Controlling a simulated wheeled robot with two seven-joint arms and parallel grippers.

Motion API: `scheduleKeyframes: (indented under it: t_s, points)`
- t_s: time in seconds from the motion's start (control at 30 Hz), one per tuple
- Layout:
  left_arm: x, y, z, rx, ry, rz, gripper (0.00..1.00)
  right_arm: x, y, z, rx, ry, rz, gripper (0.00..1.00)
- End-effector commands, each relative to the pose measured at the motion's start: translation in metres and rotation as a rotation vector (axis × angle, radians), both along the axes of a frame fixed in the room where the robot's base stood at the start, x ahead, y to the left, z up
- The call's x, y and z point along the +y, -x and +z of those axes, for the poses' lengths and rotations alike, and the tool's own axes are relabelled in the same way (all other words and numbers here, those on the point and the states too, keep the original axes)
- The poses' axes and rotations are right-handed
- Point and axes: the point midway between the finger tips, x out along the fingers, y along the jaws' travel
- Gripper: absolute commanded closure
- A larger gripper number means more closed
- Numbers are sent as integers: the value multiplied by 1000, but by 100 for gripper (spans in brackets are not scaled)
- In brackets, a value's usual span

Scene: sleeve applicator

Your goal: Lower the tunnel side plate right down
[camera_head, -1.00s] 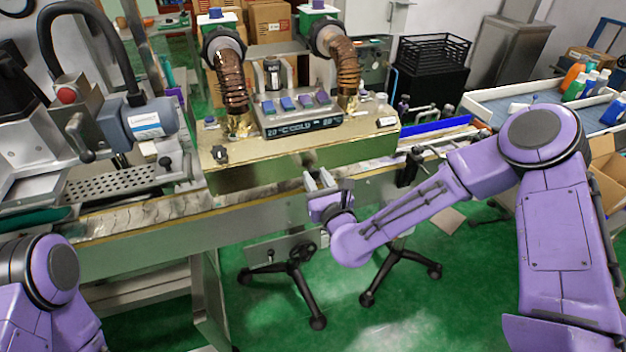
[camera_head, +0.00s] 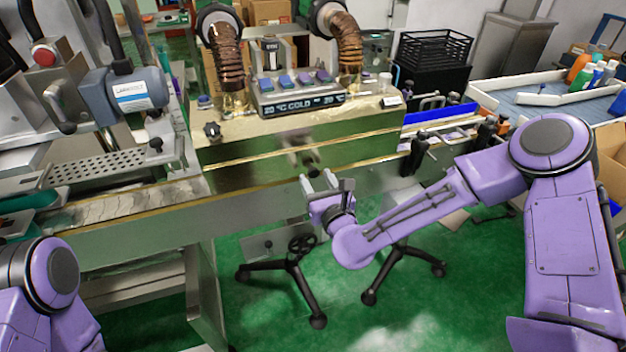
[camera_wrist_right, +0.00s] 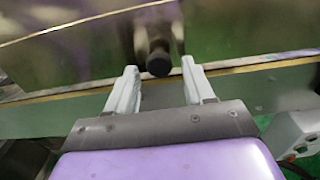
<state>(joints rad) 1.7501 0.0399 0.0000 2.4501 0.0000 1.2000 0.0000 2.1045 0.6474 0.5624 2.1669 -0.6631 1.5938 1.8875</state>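The tunnel side plate (camera_head: 250,176) is a shiny, gold-green reflecting panel on the front of the heat tunnel (camera_head: 240,150). A dark round knob (camera_head: 312,173) sticks out from its middle. Its lower edge appears close to the conveyor rail, but I cannot tell if it touches. My right gripper (camera_head: 318,178) is open and empty, just below and in front of the knob. In the right wrist view the knob (camera_wrist_right: 158,62) shows between and slightly beyond the two spread fingertips (camera_wrist_right: 159,68), with the plate (camera_wrist_right: 80,50) behind it. My left gripper is out of view.
A control box (camera_head: 300,95) and two copper hoses (camera_head: 228,60) sit on the tunnel top. The conveyor rail (camera_head: 130,215) runs along the front. A wheeled stand (camera_head: 290,265) is below my right gripper. A clamp-like fitting (camera_head: 425,150) stands right of the tunnel.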

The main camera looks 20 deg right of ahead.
Motion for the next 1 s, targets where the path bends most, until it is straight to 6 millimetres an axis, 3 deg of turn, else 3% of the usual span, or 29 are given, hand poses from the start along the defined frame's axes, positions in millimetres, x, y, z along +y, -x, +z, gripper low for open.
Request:
scheduleKeyframes:
  t_s: [0.33,0.67,0.7,0.8,1.0]
  points:
    - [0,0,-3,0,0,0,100,-1,3,3,-9,-2,-2,45]
    - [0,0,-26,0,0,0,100,-3,76,0,-7,-5,0,45]
    - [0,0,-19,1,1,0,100,-3,84,5,-5,-2,1,45]
    - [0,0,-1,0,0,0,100,-3,97,8,-3,1,0,45]
    - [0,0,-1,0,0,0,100,-4,105,3,-6,-1,-1,45]
